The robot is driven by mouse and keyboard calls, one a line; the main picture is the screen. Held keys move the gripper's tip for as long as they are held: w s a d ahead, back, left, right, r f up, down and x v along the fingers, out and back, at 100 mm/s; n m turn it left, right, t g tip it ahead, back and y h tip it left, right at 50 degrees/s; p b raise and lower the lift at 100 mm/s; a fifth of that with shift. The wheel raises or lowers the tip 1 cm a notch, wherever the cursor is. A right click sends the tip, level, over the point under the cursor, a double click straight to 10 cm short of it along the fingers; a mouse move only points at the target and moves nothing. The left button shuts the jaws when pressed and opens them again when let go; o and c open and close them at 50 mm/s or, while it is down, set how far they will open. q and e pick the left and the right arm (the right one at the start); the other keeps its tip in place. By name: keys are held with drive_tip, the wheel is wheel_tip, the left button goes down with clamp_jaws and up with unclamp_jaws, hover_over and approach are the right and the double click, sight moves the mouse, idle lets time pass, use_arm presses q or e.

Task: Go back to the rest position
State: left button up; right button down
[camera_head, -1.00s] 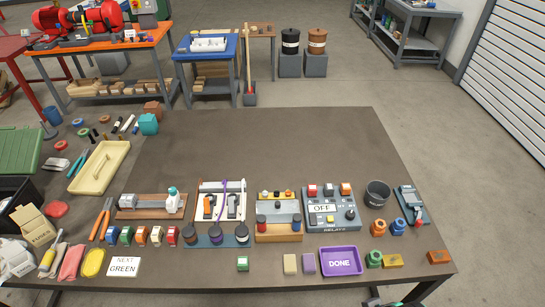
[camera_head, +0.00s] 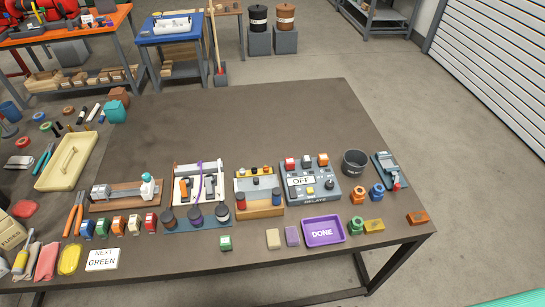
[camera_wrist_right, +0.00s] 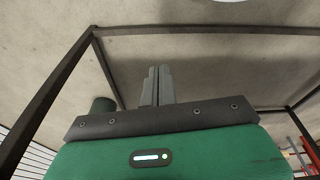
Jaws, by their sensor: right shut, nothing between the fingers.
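My right gripper (camera_wrist_right: 157,88) shows in the right wrist view. Its two grey fingers are together with nothing between them, over bare floor and beside dark table-frame bars. Neither gripper's fingers show in the head view, and my left gripper is out of sight. The brown worktable (camera_head: 250,120) fills the middle of the head view. On it stand a grey relay box (camera_head: 312,186) with an OFF sign, a purple DONE tray (camera_head: 324,230) and a NEXT GREEN card (camera_head: 103,260). A green block (camera_head: 226,242) lies near the front edge.
A row of coloured blocks (camera_head: 118,226), a black cup (camera_head: 354,162) and a cream tray (camera_head: 66,160) stand on the table. The table's back half is clear. Open floor (camera_head: 450,220) lies to the right, before a shutter (camera_head: 500,70). Dark frame bars (camera_wrist_right: 210,31) surround the right gripper.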

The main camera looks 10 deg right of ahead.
drive_tip(key=s+d+f+b, duration=0.1)
drive_tip(key=s+f, duration=0.8)
drive_tip(key=f, duration=0.2)
drive_tip(key=s+d+f+g+b, duration=0.1)
drive_tip(key=s+d+f, duration=0.1)
drive_tip(key=s+f, duration=0.8)
drive_tip(key=shift+d+f, duration=0.25)
drive_tip(key=shift+f, duration=0.1)
